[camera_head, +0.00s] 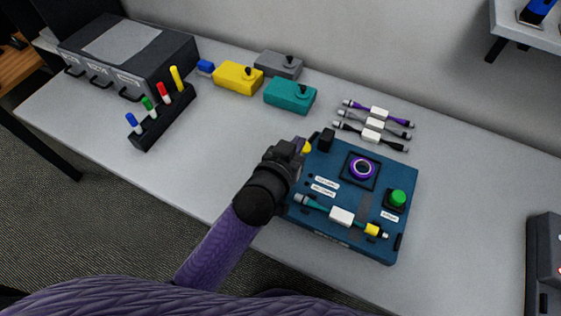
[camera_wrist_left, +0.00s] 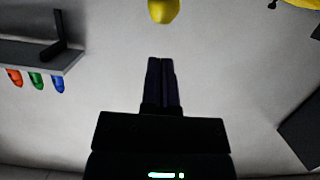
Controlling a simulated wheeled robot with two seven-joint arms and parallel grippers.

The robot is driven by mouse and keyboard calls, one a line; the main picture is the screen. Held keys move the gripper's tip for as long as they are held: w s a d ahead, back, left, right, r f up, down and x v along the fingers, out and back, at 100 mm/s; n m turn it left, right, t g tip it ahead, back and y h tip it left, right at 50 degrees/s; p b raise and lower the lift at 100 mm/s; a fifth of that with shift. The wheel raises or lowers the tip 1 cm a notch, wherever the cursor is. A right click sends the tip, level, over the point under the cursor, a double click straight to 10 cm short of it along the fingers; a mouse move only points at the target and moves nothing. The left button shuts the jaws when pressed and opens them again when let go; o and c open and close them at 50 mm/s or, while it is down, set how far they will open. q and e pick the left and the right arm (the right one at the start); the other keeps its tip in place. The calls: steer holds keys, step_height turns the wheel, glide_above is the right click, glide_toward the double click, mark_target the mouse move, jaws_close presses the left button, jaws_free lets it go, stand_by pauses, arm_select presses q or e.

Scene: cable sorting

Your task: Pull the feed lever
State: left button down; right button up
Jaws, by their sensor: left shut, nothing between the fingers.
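The blue feed device (camera_head: 345,165) lies on the table, right of centre in the head view. A yellow rounded knob (camera_wrist_left: 163,10) also shows at the top of the left wrist view. My left gripper (camera_head: 298,148) is at the device's left corner, close to the knob and partly covering the lever. Its fingers (camera_wrist_left: 161,82) are shut and empty, with a gap to the knob in the wrist view. My right gripper is not in view.
A cable with a white label (camera_head: 341,216) lies across the device's front, near a green button (camera_head: 398,198). Several cables (camera_head: 375,122) lie behind it. Yellow (camera_head: 238,78), teal (camera_head: 290,96) and grey (camera_head: 278,64) boxes and a marker rack (camera_head: 163,118) stand left.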

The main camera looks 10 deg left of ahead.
arm_select(q)
steer(key=f+v, duration=0.1)
steer(key=v, duration=0.8)
steer(key=shift+s+a, duration=0.15)
steer(key=shift+s, duration=0.4)
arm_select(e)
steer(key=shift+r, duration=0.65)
